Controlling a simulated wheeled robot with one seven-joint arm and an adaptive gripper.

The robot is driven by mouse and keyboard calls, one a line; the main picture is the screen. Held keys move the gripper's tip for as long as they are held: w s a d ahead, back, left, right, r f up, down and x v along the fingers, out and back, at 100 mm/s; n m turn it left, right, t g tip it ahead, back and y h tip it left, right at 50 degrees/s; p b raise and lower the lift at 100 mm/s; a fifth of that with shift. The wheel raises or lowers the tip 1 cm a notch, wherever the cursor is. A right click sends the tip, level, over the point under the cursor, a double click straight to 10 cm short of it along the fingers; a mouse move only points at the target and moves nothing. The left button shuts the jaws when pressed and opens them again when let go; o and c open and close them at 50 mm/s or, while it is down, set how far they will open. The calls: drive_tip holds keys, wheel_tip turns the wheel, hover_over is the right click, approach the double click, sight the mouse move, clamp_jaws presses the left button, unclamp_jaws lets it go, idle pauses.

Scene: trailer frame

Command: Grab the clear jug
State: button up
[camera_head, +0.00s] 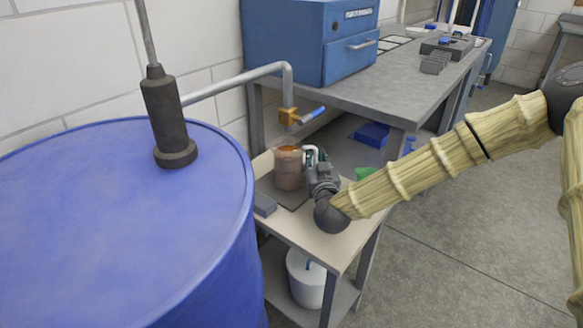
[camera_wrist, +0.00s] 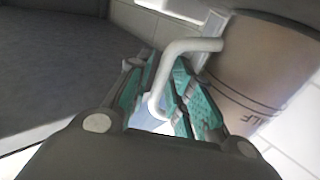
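The clear jug (camera_head: 289,168) holds brown liquid and stands upright on a dark plate on the small side table, below the tap. It also shows large at the right of the wrist view (camera_wrist: 262,70), with dark print on its wall. Its white handle (camera_wrist: 190,46) runs between my teal fingers. My gripper (camera_head: 312,166) reaches the jug from the right, at handle height. In the wrist view my fingers (camera_wrist: 168,80) are drawn close together around the handle, shut on it. Part of the handle's lower end is hidden by the fingers.
A brass tap (camera_head: 289,116) with a blue lever hangs over the jug. A large blue drum (camera_head: 110,235) is at the left. A grey workbench (camera_head: 400,85) with a blue cabinet (camera_head: 310,40) stands behind. A white bucket (camera_head: 308,280) is on the lower shelf. Floor at right is clear.

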drive_tip(key=shift+w, duration=0.1)
clamp_jaws()
drive_tip(key=shift+r, duration=0.1)
